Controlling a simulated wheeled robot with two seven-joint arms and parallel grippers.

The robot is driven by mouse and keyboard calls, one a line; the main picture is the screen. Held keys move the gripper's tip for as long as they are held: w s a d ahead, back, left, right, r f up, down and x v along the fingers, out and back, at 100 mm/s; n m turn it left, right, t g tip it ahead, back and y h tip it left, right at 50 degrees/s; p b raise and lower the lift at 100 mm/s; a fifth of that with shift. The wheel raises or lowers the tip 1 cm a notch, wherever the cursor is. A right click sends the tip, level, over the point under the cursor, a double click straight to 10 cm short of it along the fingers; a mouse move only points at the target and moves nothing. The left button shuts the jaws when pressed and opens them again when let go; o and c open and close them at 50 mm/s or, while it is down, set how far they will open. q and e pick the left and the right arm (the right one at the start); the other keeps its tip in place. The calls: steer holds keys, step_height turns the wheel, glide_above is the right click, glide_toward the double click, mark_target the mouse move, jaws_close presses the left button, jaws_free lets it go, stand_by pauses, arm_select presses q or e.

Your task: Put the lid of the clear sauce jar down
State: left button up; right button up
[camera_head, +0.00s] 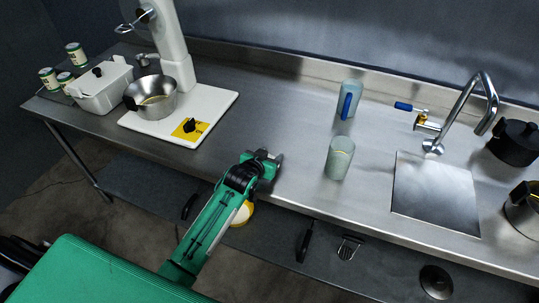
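A translucent pale green jar-like container (339,160) stands upright near the front edge of the steel counter. A similar container (353,88) with a blue handle or strip stands behind it. I cannot tell for sure which is the sauce jar, and I cannot make out a separate lid. My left gripper (270,160) is over the counter's front edge, left of the nearer container and apart from it. Its fingers are small and dark here; I cannot tell whether they are shut or hold something. My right gripper is not in view.
A white stand mixer (172,40) with a steel bowl (154,98) and a white lidded box (100,92) stand at the left. The counter (270,110) is clear between mixer and containers.

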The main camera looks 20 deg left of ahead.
arm_select(q)
steer(key=shift+r, duration=0.3)
steer(key=shift+s+r, duration=0.15)
steer(key=shift+r, duration=0.05)
steer(key=b+v, duration=0.1)
steer(key=v, duration=1)
steer(key=shift+s+a+r, duration=0.1)
steer(key=shift+s+r, duration=0.05)
steer(key=shift+s, duration=0.2)
